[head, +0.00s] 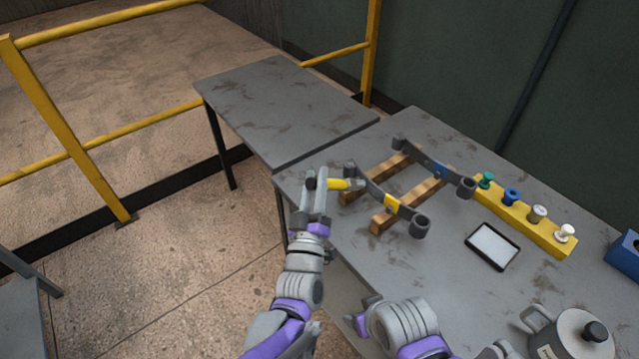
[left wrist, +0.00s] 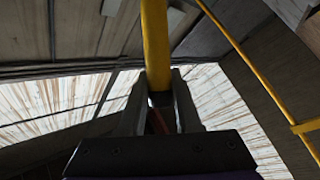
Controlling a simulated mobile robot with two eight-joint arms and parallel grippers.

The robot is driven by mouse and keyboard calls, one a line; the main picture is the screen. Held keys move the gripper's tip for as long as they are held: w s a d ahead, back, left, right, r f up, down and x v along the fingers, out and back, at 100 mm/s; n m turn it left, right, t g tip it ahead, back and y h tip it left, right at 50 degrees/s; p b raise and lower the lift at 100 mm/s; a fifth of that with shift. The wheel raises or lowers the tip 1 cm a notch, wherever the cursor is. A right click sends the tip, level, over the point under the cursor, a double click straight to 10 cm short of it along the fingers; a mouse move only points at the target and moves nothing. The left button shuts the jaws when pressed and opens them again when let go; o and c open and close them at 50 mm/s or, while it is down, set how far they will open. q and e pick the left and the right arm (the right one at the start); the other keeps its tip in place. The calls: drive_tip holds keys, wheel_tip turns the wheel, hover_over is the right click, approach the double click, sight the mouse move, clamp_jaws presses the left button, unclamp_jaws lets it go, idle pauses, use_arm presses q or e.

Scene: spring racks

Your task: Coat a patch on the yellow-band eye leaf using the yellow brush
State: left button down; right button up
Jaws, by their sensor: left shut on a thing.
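My left gripper (head: 318,190) is shut on the yellow brush (head: 340,184) at the near left corner of the table. In the left wrist view the brush's yellow handle (left wrist: 155,45) stands between the two fingers (left wrist: 159,105). The brush's tip end points right, close to the far-left end of the yellow-band eye leaf (head: 407,212); I cannot tell whether it touches. This leaf is a dark bar with an eye at its near end and a yellow band around its middle. It lies across two wooden rails (head: 384,217). My right gripper cannot be made out.
A blue-band leaf (head: 456,178) lies behind on the same rails. A yellow block (head: 545,236) with several coloured knobs, a dark-framed pale pad (head: 492,246), a grey lidded pot (head: 567,340) and a blue box (head: 626,262) stand right. The back-left table (head: 285,105) is bare.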

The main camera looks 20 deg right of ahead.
use_arm(q)
drive_tip(key=s+a, duration=0.2)
drive_tip(key=a, duration=0.3)
drive_tip(key=shift+a, duration=0.35)
idle(0.3)
drive_tip(key=a, duration=0.1)
drive_tip(key=s+a, duration=0.1)
drive_tip(key=shift+a, duration=0.4)
idle(1.5)
drive_tip(key=shift+w+d, duration=0.4)
drive_tip(key=shift+d, duration=0.85)
drive_tip(key=shift+w+d, duration=0.4)
drive_tip(key=shift+d, duration=0.9)
drive_tip(key=shift+w+d, duration=0.4)
drive_tip(key=shift+d, duration=0.85)
drive_tip(key=shift+w+d, duration=0.25)
drive_tip(key=shift+d, duration=0.45)
